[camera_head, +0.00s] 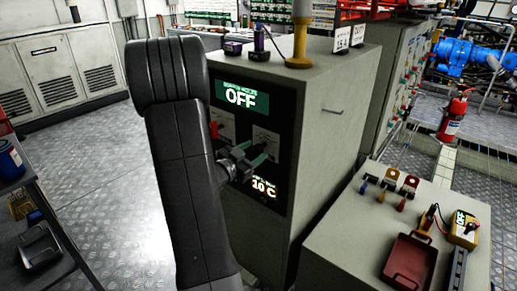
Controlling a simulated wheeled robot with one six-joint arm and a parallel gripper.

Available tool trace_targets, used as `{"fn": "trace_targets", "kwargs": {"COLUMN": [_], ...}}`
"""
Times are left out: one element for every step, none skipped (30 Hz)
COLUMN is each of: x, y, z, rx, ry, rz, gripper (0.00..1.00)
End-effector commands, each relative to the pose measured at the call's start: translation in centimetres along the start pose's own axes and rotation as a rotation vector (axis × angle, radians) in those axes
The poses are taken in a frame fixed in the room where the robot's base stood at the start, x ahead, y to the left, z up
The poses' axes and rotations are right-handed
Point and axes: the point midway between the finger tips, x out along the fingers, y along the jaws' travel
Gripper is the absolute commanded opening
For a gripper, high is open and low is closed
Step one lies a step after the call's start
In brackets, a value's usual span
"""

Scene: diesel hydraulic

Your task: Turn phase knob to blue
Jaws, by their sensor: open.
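A grey cabinet (335,115) stands in the middle with a black front panel. A small red knob (214,130) shows on the left plate, beside my arm. The right dial plate (267,138) is partly covered by my gripper (248,156). My gripper is open, with its fingers in front of this plate. Any knob there is hidden or too small to make out, and I cannot tell whether the fingers touch it. No blue marking is readable.
A grey bench (345,245) at right holds blue, yellow and red connectors, a red tray (408,262) and a yellow meter (463,230). A fire extinguisher (452,116) stands behind. A shelf with a blue can (10,160) is at left. Floor between is clear.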

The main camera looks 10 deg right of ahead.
Motion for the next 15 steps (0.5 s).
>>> {"fn": "trace_targets", "kwargs": {"x": [0.8, 1.2, 1.7, 1.9, 2.2, 2.4, 2.6, 2.7, 2.8, 2.9, 2.9, 2.9, 2.9, 2.9, 2.9], "y": [0.1, 0.1, 0.0, 0.0, 0.0, 0.0, 0.1, 0.0, 0.0, 0.0, 0.0, 0.0, 0.0, 0.0, 0.0], "z": [0.0, 0.0, 0.0, 0.0, 0.0, 0.0, 0.0, 0.0, 0.0, 0.0, 0.0, 0.0, 0.0, 0.0, 0.0], "rx": [-0.001, -0.001, 0.000, -0.001, -0.001, -0.001, -0.001, -0.001, -0.001, -0.001, -0.001, -0.001, -0.001, -0.001, -0.001], "ry": [0.001, 0.001, 0.001, 0.000, 0.000, 0.000, 0.000, 0.001, 0.001, 0.001, 0.001, 0.000, 0.000, 0.000, 0.000], "rz": [0.003, 0.002, 0.002, 0.001, 0.001, 0.001, 0.001, 0.001, 0.001, 0.000, 0.000, 0.000, -0.001, -0.001, -0.001], "gripper": [0.52, 0.52, 0.52, 0.52, 0.52, 0.52, 0.52, 0.52, 0.52, 0.52, 0.52, 0.52, 0.52, 0.52, 0.52]}}
